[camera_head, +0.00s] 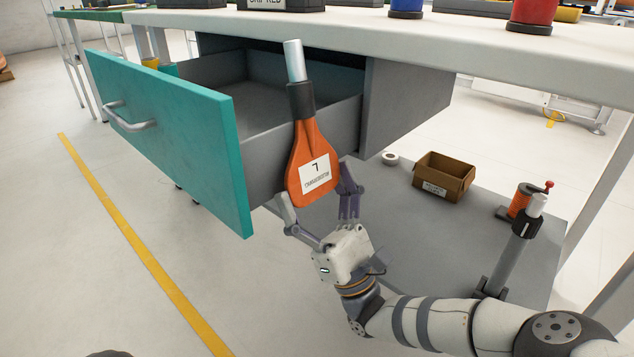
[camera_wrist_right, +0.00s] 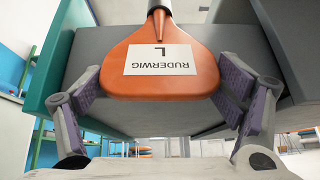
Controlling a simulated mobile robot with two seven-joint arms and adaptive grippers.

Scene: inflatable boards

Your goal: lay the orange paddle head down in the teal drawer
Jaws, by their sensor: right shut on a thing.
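The orange paddle (camera_head: 304,150) stands nearly upright in the head view, with its broad head down and its black and silver handle up. A white label is on its head. My right gripper (camera_head: 316,184) is shut on the paddle's head, one finger at each side edge; the wrist view also shows the orange head (camera_wrist_right: 165,65) between the fingers. The teal drawer (camera_head: 180,130) is pulled open under the bench, and the visible part of its grey inside is empty. The paddle is in front of the drawer's near side wall. My left gripper is out of view.
The white bench top (camera_head: 330,24) overhangs the drawer's back and bears several items. Below, a grey shelf (camera_head: 440,245) holds an open cardboard box (camera_head: 444,178), a tape roll (camera_head: 390,158) and an orange spool (camera_head: 521,200). The floor left of the drawer is clear.

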